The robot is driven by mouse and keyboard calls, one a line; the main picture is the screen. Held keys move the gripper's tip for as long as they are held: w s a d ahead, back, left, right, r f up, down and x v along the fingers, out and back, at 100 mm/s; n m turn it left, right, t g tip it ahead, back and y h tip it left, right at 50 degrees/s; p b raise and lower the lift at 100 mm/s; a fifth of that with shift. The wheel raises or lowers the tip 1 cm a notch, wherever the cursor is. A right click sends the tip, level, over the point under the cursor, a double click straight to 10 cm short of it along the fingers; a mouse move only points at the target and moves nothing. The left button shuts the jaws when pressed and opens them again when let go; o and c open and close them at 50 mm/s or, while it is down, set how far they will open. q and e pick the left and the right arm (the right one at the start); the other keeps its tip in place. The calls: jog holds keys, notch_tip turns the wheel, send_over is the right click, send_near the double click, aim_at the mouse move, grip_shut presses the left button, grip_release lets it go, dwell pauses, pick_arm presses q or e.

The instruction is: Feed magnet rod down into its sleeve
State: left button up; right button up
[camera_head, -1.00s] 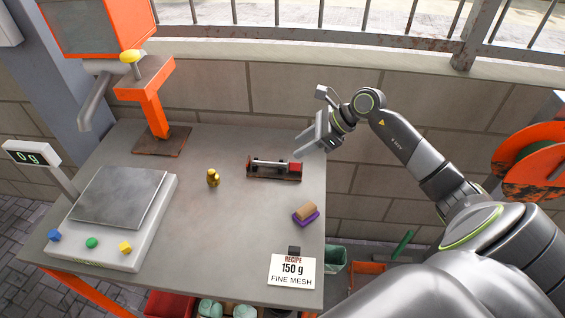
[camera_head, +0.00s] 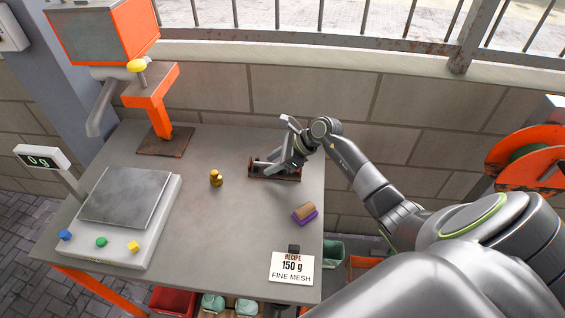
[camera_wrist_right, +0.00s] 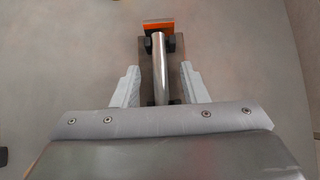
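The magnet rod, a bright steel cylinder (camera_wrist_right: 160,62), lies level in a low dark cradle (camera_head: 288,178) on the bench. My right gripper (camera_head: 279,167) is over the cradle and hides most of the rod in the head view. In the right wrist view my right gripper (camera_wrist_right: 159,68) is open, with one pale finger on each side of the rod and a gap on both sides. An orange piece (camera_wrist_right: 158,27) stands at the cradle's far end there. I cannot pick out the sleeve for certain. My left gripper is not in view.
A brass weight (camera_head: 215,178) stands left of the cradle. A brush with a purple base (camera_head: 305,215) lies in front of it. A scale (camera_head: 122,210), an orange stand (camera_head: 158,110) and a recipe card (camera_head: 292,268) are also on the bench. The middle is clear.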

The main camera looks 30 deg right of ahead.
jog(key=shift+w+a+f, duration=0.15)
jog(key=shift+f, duration=0.05)
jog(key=shift+c, duration=0.4)
grip_shut()
